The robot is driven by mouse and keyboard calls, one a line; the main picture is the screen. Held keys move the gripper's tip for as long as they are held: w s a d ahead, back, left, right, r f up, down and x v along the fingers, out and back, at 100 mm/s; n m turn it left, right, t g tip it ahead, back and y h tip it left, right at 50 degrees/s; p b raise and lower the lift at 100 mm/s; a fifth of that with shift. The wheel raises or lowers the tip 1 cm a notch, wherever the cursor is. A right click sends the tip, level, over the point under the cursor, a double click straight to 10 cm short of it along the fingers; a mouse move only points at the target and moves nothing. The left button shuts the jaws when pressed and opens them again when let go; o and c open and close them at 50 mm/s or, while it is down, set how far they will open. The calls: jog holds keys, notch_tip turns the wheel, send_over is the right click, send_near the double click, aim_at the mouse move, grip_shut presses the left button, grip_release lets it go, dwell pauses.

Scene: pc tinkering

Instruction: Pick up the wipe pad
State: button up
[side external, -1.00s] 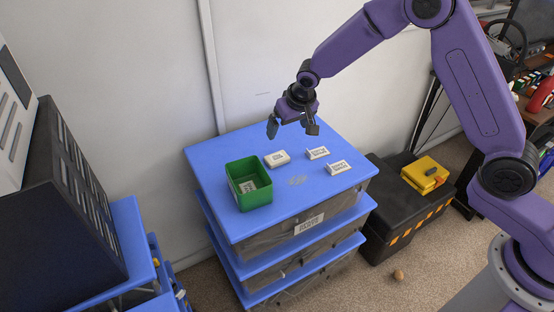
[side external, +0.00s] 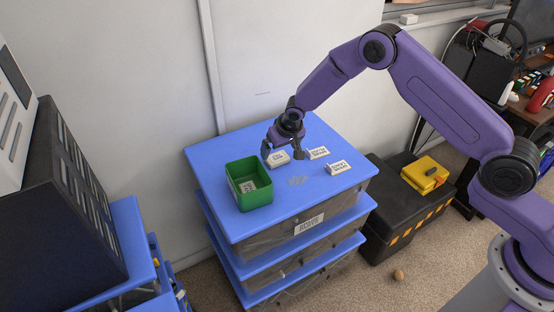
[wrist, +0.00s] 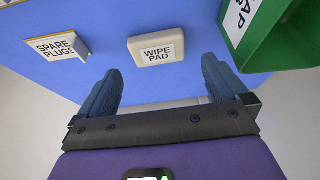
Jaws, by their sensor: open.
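The wipe pad (side external: 276,159) is a small cream block with rounded corners that lies flat on the blue tabletop, right of the green bin. In the wrist view it (wrist: 157,48) shows its "WIPE PAD" label upward, just ahead of the fingertips and within the gap between them. My gripper (side external: 283,153) is open and points down above and close to the pad. In the wrist view its two fingers (wrist: 160,72) are spread wide with nothing between them. The exact height above the tabletop is hard to tell.
A green bin (side external: 257,201) stands left of the pad, close to one finger's side in the wrist view. A "SPARE PLUGS" sign (wrist: 56,46) stands on the other side. A second white sign (side external: 338,167) is farther right. The blue tabletop (side external: 298,205) in front is mostly clear.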

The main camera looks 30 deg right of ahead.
aim_at(277, 157)
jog(key=shift+x, duration=2.5)
jog(key=shift+s+d, duration=0.1)
jog(key=shift+d, duration=0.05)
jog(key=c, duration=0.9)
